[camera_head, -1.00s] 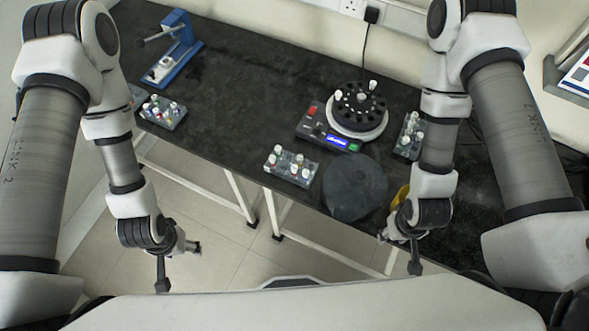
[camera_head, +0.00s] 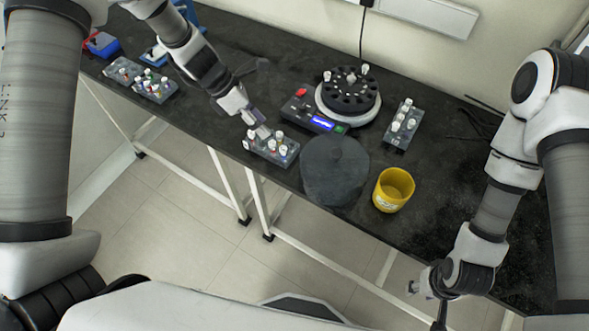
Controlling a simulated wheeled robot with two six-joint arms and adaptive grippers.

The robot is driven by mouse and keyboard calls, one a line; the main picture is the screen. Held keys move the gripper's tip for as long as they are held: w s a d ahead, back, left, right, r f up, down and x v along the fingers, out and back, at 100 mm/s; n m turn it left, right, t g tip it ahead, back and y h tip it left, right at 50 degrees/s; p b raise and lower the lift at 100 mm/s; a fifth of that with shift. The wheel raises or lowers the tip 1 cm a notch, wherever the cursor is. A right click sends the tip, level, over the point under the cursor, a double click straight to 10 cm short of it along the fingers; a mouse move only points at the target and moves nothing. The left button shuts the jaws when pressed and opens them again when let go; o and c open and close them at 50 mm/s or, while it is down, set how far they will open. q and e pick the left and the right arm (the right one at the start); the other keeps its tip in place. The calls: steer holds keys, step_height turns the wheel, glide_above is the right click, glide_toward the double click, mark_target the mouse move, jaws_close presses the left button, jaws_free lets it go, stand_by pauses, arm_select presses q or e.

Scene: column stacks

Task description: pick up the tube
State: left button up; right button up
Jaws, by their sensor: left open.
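Several small capped tubes (camera_head: 280,134) stand in a grey rack (camera_head: 262,152) at the front middle of the dark bench. My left gripper (camera_head: 262,131) is open, right over the back left part of this rack and close to the tube caps. The gripper hides part of the rack, and I cannot tell whether its fingers touch a tube. My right gripper (camera_head: 426,301) is low at the lower right, in front of the bench, with its fingers apart and nothing between them.
A centrifuge (camera_head: 346,95) holding tubes stands behind, its round dark lid (camera_head: 335,172) lying in front. A yellow cup (camera_head: 393,190) is right of the lid. Other tube racks stand at right (camera_head: 403,124) and far left (camera_head: 153,86).

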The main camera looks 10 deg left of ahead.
mark_target(271, 142)
arm_select(q)
steer(key=f, duration=0.1)
steer(key=a+f, duration=0.1)
steer(key=w+f+p, duration=0.1)
steer(key=shift+a, duration=0.25)
steer(key=d+f, duration=0.2)
steer(key=d+f+p, duration=0.1)
steer(key=shift+s+f, duration=0.15)
steer(key=shift+s, duration=0.1)
steer(key=shift+d+f, duration=0.15)
steer(key=shift+f, duration=0.2)
steer(key=shift+w+a+f, duration=0.1)
steer(key=shift+a+f, duration=0.1)
steer(key=shift+a, duration=0.1)
steer(key=shift+d+r, duration=0.1)
steer(key=shift+d, duration=0.05)
steer(key=c, duration=0.8)
arm_select(e)
steer(key=shift+w+a+r, duration=0.3)
steer(key=shift+a+r, duration=0.35)
steer(key=shift+a, duration=0.1)
